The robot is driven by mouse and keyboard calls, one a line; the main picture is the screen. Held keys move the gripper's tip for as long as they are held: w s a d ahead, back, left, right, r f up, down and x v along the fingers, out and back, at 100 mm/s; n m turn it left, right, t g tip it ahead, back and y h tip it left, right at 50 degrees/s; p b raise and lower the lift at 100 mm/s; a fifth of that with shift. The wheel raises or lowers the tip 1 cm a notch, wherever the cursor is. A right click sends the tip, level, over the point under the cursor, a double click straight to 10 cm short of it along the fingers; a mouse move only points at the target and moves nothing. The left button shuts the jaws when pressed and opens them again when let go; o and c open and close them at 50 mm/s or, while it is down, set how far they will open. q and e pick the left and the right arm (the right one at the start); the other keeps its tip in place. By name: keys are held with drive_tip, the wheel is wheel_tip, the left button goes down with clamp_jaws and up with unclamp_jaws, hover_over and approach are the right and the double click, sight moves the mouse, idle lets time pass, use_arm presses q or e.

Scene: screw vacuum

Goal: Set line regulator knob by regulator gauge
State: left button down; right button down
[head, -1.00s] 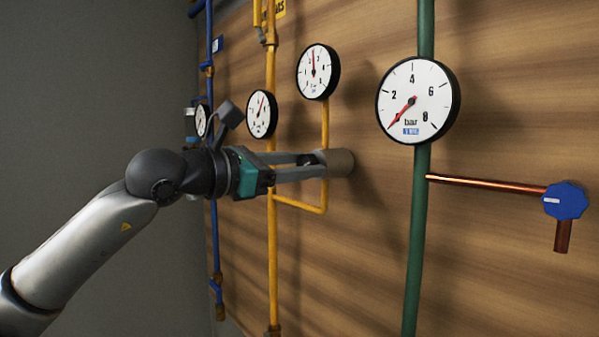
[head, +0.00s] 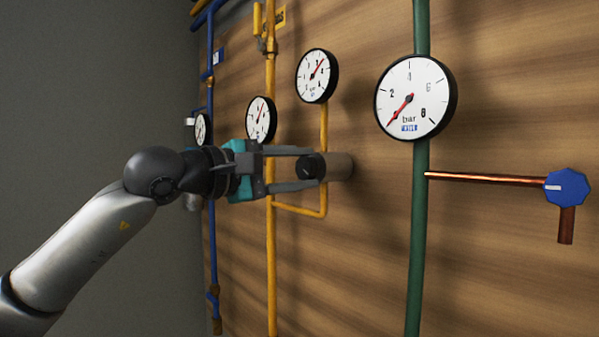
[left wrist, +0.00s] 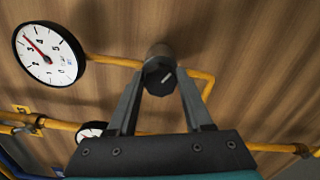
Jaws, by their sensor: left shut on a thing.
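The regulator knob (head: 309,166) is a black round knob on a grey-brown cylindrical body (head: 340,166) beside the yellow pipe. My left gripper (head: 318,167) is shut on it, one finger above and one below. In the left wrist view the knob (left wrist: 158,76) shows a light pointer line and sits between the two fingertips (left wrist: 160,86). The regulator gauge (head: 317,75) is the white dial just above, on the yellow pipe; its red needle points up and right. It also shows in the left wrist view (left wrist: 47,56); the exact reading is hard to make out. My right gripper is out of view.
A second yellow-line gauge (head: 261,121) is close above my left gripper. A large bar gauge (head: 409,97) is on the green pipe (head: 417,240). A copper pipe (head: 480,178) ends in a blue knob (head: 568,187) at right. Blue pipes run at left.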

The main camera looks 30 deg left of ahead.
use_arm(q)
drive_tip(key=m, duration=0.5)
drive_tip(key=shift+f+m, duration=0.1)
drive_tip(key=shift+m, duration=0.2)
drive_tip(key=m, duration=0.5)
drive_tip(key=shift+f+m+b, duration=0.1)
drive_tip(key=shift+m+b, duration=0.25)
drive_tip(key=shift+m, duration=0.05)
drive_tip(key=shift+c, duration=1.5)
unclamp_jaws()
